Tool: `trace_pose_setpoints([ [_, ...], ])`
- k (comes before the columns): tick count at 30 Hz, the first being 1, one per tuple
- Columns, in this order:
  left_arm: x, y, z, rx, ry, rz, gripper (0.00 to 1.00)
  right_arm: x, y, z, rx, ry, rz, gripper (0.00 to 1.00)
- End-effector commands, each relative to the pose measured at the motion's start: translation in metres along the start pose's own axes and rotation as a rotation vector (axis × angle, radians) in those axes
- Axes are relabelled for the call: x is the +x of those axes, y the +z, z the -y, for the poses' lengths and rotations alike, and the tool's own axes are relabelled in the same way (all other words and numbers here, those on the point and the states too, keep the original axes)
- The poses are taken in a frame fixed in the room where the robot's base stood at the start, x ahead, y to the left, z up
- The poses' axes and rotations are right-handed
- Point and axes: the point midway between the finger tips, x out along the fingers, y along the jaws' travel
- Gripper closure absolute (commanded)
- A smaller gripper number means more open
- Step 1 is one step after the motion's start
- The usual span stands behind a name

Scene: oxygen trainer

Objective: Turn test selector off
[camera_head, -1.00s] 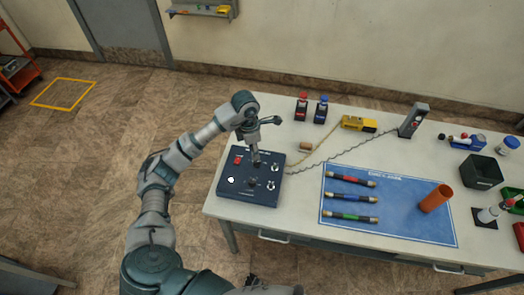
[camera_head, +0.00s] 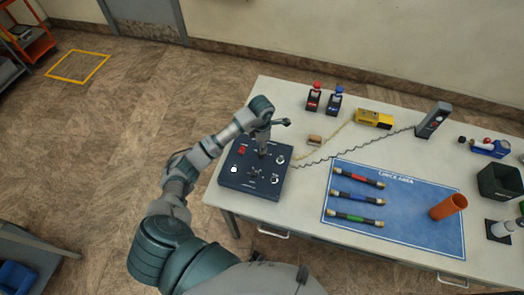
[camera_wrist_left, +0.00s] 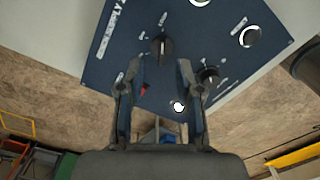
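A dark blue control box (camera_head: 228,184) sits at the left end of the table. It carries a red switch (camera_head: 242,150), a white button (camera_head: 234,169), a black knob (camera_head: 254,171) and two pale round controls. My left gripper (camera_head: 263,152) points down over the box's upper middle. In the left wrist view, its fingers (camera_wrist_left: 160,84) are apart with nothing held between them. A black selector knob (camera_wrist_left: 162,48) lies just beyond the fingertips, and a second black knob (camera_wrist_left: 208,75) is beside the right finger. The labels are unreadable, so I cannot tell which is the test selector. My right gripper is out of view.
Red-topped (camera_head: 314,97) and blue-topped (camera_head: 335,100) items, a yellow device (camera_head: 374,118) and a grey upright unit (camera_head: 433,120) stand behind. A blue mat (camera_head: 395,234) holds several banded rods and an orange cylinder (camera_head: 448,206). A coiled cord (camera_head: 345,152) crosses the table.

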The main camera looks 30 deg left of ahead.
Motion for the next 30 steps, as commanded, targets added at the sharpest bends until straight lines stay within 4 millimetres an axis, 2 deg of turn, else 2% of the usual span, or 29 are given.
trace_pose_setpoints([
  [3, 0.022, 0.000, 0.002, 0.001, -0.004, 0.000, 0.65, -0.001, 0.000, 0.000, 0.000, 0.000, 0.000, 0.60],
  [7, 0.037, 0.000, 0.001, 0.001, -0.002, 0.001, 0.65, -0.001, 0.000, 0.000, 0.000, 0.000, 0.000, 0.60],
  [12, 0.045, 0.000, 0.000, 0.000, -0.001, 0.000, 0.65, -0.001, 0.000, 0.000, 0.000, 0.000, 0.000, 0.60],
  [19, 0.045, 0.000, 0.000, 0.001, 0.000, 0.001, 0.65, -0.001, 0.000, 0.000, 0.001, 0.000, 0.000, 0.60],
  [23, 0.045, 0.000, 0.000, 0.001, 0.000, 0.001, 0.97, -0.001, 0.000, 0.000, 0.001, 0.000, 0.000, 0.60],
  [24, 0.045, 0.000, 0.000, 0.001, 0.000, 0.001, 1.00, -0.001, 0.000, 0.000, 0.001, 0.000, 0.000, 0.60],
  [30, 0.045, 0.000, -0.001, -0.001, 0.001, 0.001, 1.00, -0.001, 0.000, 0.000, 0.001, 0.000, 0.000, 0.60],
])
